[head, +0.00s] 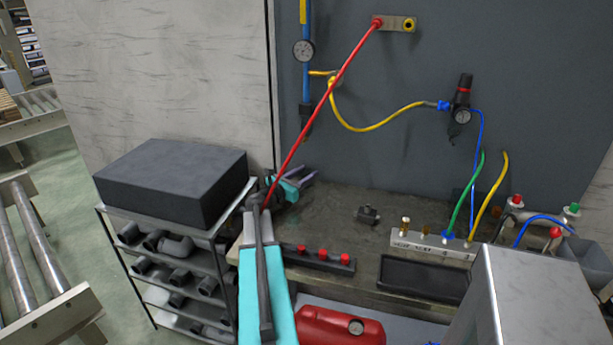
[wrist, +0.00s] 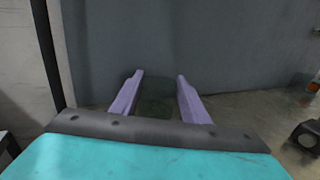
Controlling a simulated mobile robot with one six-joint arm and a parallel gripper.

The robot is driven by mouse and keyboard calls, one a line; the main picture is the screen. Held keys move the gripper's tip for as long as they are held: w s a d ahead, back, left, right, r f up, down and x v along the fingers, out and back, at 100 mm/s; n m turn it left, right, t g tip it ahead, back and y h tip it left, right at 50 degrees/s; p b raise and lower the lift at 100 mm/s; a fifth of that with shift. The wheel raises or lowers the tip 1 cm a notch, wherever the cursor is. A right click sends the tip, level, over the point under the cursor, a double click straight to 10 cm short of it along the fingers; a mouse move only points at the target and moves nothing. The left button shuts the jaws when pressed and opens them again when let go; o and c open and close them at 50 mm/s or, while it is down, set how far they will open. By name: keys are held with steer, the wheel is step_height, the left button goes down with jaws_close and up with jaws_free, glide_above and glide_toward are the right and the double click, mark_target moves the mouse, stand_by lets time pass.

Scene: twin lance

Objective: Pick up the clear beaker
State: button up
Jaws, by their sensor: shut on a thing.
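The clear beaker (wrist: 154,98) shows in the wrist view as a faint, dark see-through shape between the two purple fingers. My gripper (wrist: 159,76) is shut on it, with one finger on each side. Its base and full outline are hard to make out. In the head view my gripper (head: 300,184) is teal with purple fingers, over the left back part of the workbench (head: 345,203), near the grey wall panel. I cannot make out the beaker there. Whether it touches the bench is unclear.
A red hose (head: 325,103) slants from the wall fitting down past my gripper. A dark block (head: 170,175) tops the pipe-fitting rack at left. A strip with red knobs (head: 318,258), a brass-fitted manifold (head: 430,243) and a black tray (head: 424,277) occupy the bench front and right.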

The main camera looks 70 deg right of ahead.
steer(key=shift+r, duration=0.85)
steer(key=shift+a+r+b, duration=0.1)
steer(key=shift+r+b, duration=0.35)
steer(key=shift+r, duration=0.45)
steer(key=a+r+b, duration=0.1)
steer(key=a+b, duration=0.1)
steer(key=a, duration=1.4)
steer(key=shift+s+r, duration=0.15)
steer(key=shift+s, duration=0.3)
steer(key=shift+w, duration=0.1)
